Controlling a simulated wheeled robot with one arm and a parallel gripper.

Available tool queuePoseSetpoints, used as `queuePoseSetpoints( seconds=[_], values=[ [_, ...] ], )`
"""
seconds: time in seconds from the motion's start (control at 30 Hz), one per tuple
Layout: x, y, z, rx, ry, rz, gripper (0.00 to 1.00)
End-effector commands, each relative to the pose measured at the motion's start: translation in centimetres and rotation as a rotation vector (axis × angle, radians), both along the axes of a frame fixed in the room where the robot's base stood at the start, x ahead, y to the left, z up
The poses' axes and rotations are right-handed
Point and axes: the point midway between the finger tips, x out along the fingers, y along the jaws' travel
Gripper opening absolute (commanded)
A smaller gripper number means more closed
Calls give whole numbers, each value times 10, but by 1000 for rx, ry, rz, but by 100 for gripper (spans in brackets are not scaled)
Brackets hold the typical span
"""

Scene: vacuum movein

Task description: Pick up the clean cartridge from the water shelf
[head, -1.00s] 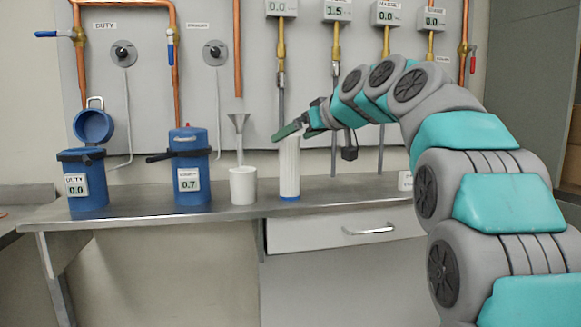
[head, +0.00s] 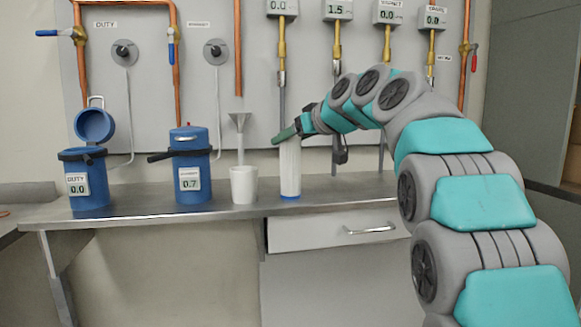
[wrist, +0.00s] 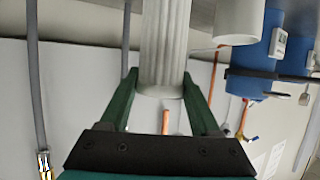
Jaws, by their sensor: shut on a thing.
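The clean cartridge (head: 290,168) is a white pleated cylinder with a blue base end. It stands upright at the front of the metal shelf (head: 340,189), and I see no clear gap under it. My gripper (head: 288,136) is shut on its top end. In the wrist view the pleated cartridge (wrist: 163,45) sits between the two green fingers of my gripper (wrist: 163,88). The finger on the far side is mostly hidden in the head view.
A white cup (head: 244,185) stands close left of the cartridge, with a funnel (head: 240,122) behind it. A blue closed housing (head: 190,170) and a blue open housing (head: 88,185) stand further left. Gauges and pipes line the wall panel. A drawer (head: 330,230) is below the shelf.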

Motion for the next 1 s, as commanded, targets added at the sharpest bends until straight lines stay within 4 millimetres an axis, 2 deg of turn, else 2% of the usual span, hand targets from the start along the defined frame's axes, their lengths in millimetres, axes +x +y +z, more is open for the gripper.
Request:
queuePoseSetpoints(
  seconds=[0.03, 0.3, 1.0],
  values=[
    [0, 0, 0, 0, 0, 0, 30],
    [0, 0, 0, -1, 1, 0, 0],
    [0, 0, 5, 0, 1, 1, 0]
  ],
)
